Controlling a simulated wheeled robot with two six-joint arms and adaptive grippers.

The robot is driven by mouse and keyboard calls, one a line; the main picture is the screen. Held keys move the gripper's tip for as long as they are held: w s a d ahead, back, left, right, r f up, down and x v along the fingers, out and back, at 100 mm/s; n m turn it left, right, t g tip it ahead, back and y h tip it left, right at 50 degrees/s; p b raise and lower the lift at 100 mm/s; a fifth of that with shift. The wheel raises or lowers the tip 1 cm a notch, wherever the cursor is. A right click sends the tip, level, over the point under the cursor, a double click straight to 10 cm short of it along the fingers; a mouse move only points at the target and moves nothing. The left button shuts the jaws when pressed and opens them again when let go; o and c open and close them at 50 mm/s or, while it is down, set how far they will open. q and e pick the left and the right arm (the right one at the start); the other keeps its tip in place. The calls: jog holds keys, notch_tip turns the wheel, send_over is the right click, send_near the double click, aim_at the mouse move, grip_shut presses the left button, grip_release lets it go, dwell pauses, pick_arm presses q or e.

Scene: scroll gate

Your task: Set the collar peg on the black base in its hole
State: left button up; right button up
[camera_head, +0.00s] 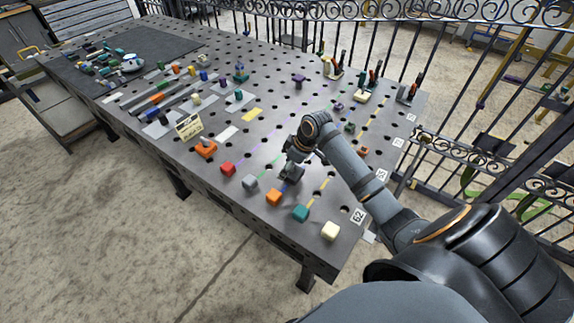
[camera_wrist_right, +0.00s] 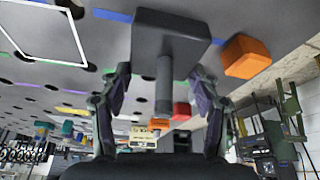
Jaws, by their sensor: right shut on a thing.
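A dark grey block with a round grey shaft (camera_wrist_right: 163,85) fills the middle of the right wrist view; the block part (camera_wrist_right: 170,38) is at the top. My right gripper (camera_wrist_right: 160,74) has a finger on each side and is shut on this piece near the block. In the head view my right gripper (camera_head: 293,157) is low over the table's near right part, with the dark block (camera_head: 293,171) at its tips. I cannot tell whether the block touches the table. No collar or matching hole can be made out clearly. My left gripper is not in view.
The perforated grey table (camera_head: 240,130) carries a row of coloured blocks along its near edge, including an orange block (camera_head: 274,198), a grey block (camera_head: 250,183) and a teal block (camera_head: 300,213). Upright tool holders (camera_head: 333,68) stand along the far edge. A metal fence (camera_head: 450,110) runs behind.

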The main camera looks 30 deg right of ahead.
jog(key=shift+f, duration=1.05)
jog(key=o, duration=1.8)
jog(key=shift+o, duration=0.2)
jog(key=v, duration=1.2)
jog(key=shift+s, duration=0.1)
